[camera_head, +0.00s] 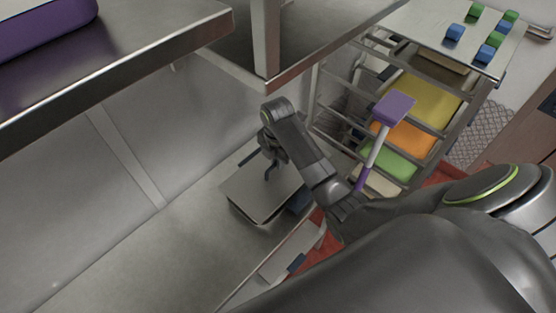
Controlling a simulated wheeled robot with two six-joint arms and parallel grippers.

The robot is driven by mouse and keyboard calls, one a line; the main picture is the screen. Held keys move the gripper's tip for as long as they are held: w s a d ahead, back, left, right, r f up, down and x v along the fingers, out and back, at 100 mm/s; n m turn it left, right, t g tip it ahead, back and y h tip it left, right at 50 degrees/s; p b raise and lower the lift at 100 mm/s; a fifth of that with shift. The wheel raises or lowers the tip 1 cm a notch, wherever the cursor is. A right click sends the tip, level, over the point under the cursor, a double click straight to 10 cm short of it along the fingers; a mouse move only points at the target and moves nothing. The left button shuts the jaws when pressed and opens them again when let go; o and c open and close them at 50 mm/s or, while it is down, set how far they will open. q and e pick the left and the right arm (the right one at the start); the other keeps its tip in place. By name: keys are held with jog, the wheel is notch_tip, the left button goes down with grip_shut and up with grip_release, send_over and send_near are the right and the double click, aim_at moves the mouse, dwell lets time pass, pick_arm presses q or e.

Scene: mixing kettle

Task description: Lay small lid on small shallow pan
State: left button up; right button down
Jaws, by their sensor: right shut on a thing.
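The small lid (255,195) is a flat grey square plate with a darker rim, low over the steel surface in the middle of the view. My right gripper (270,168) comes down over it from above and is shut on it near its middle. The fingertips are dark and small, so the exact grip is hard to see. The small shallow pan cannot be told apart from the lid; it may be hidden under it. Whether the lid rests on something or hangs just above it, I cannot tell. My left gripper is not in view.
A dark blue thing (301,199) lies beside the lid. Steel shelves (130,62) hang above at the left. A rack with coloured trays (421,98) stands at the right, with a purple-headed tool (394,109) in front. The steel surface (150,250) at lower left is clear.

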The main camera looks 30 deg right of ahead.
jog(key=shift+f, duration=0.1)
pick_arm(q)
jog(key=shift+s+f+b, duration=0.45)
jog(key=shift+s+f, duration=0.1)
pick_arm(e)
jog(key=shift+s+f, duration=0.1)
jog(key=shift+f, duration=0.95)
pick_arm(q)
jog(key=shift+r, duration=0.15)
pick_arm(e)
jog(key=shift+f, duration=0.2)
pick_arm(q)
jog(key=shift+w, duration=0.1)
pick_arm(e)
jog(key=c, duration=1.4)
grip_release()
jog(key=shift+o, duration=0.3)
jog(key=o, duration=0.4)
